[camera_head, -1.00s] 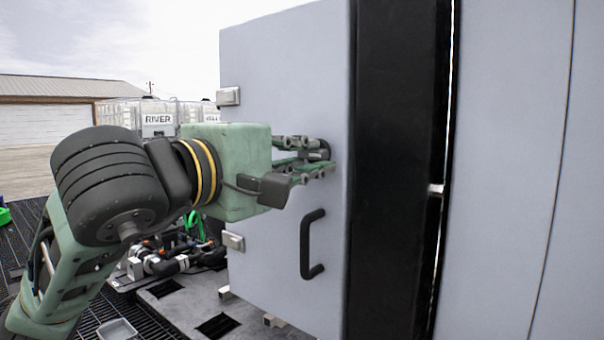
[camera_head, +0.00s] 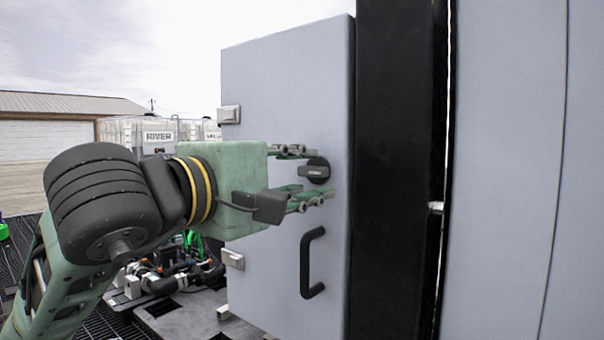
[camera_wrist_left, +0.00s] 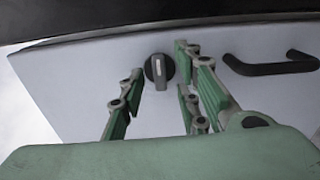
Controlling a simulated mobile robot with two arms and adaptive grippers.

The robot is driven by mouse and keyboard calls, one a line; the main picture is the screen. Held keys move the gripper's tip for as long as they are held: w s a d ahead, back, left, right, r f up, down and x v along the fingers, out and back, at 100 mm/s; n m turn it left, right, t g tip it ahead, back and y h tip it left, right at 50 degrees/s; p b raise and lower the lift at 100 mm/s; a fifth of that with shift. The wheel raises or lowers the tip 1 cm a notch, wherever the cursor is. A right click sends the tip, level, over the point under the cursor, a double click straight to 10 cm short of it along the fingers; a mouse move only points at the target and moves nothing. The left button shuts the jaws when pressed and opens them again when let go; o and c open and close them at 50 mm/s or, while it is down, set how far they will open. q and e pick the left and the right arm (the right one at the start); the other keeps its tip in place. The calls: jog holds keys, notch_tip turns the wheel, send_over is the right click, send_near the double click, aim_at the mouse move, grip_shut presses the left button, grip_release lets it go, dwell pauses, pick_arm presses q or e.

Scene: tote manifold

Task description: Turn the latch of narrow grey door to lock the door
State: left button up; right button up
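The narrow grey door (camera_head: 275,75) is shut against the black frame. Its latch, a round black knob (camera_head: 316,171), sits near the door's right edge, above the black handle (camera_head: 312,262). The latch grip lies roughly level in the head view. My left gripper (camera_head: 308,175) is open, its green fingers spread above and below the latch. In the left wrist view the latch (camera_wrist_left: 159,70) shows between and beyond the open fingers (camera_wrist_left: 158,100), with nothing held. I cannot tell whether any finger touches the door. My right gripper is not in view.
Two metal hinges (camera_head: 229,114) are on the door's left edge. A black vertical post (camera_head: 400,170) and large grey panels (camera_head: 505,170) stand to the right. Pipes and fittings (camera_head: 160,278) lie low behind my left arm.

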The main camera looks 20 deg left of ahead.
pick_arm(q)
jog(key=v, duration=1.1)
jog(key=shift+s, duration=0.3)
